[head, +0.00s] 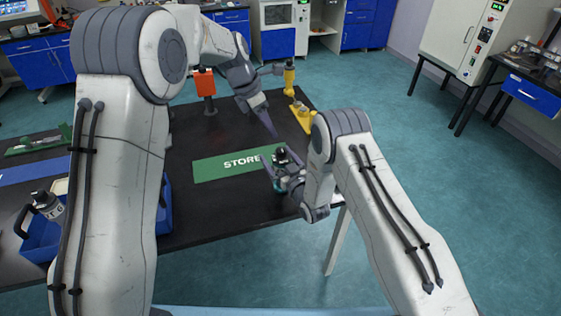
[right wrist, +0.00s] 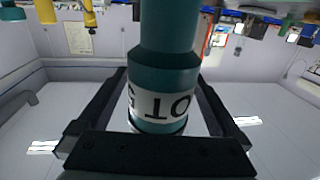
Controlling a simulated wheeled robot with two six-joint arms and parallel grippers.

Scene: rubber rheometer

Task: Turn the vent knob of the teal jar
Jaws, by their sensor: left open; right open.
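The teal jar (head: 278,187) stands near the front right of the dark table in the head view, mostly hidden by my right gripper. A dark knob-like part (head: 281,156) shows at its top. In the right wrist view the jar (right wrist: 166,82) fills the middle, with a white label band with dark letters that appears upside down. My right gripper (head: 272,168) is open, with one finger on each side of the jar; contact cannot be told. My left gripper (head: 266,118) is open and empty, above the table behind the jar.
A green mat marked STORE (head: 222,166) lies left of the jar. An orange block on a dark stand (head: 204,83) and a yellow stand (head: 290,80) are at the back. A blue tray (head: 40,240) with a bottle (head: 47,206) is at the left. The table's right edge is close to the jar.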

